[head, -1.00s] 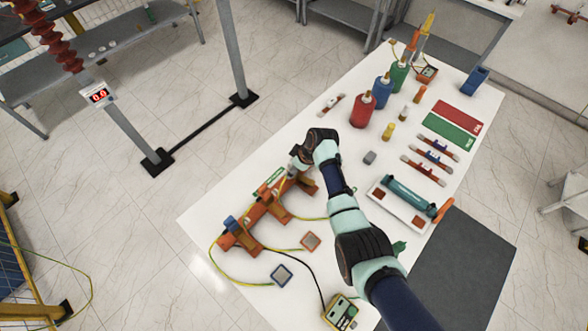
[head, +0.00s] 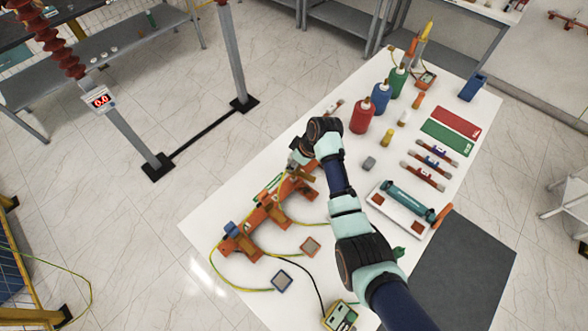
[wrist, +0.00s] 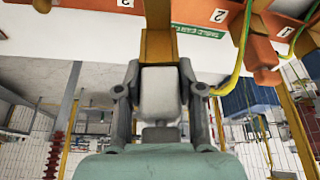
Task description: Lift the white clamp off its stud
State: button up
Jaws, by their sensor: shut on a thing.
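In the wrist view, my gripper (wrist: 160,100) has a finger on each side of a pale block, which looks like the white clamp (wrist: 160,90), and is shut on it. An ochre post (wrist: 158,48), apparently the stud, lines up with the block toward the table. Whether the block still sits around the post or is clear of it, I cannot tell. In the head view, my gripper (head: 298,158) is above the right end of the orange stand (head: 270,214), and the clamp is largely hidden by it.
Yellow-green cables run along the stand; one (wrist: 240,45) passes close by my gripper. Red (head: 362,115), blue (head: 381,97) and green (head: 397,80) bottles stand at the back. A meter (head: 340,315) lies at the front. The white table (head: 215,195) is clear left of the stand.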

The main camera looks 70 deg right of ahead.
notch_tip(320, 180, up, 13)
jog(key=shift+r, duration=0.1)
notch_tip(320, 180, up, 7)
jog(key=p, duration=0.7)
jog(key=shift+f, duration=0.2)
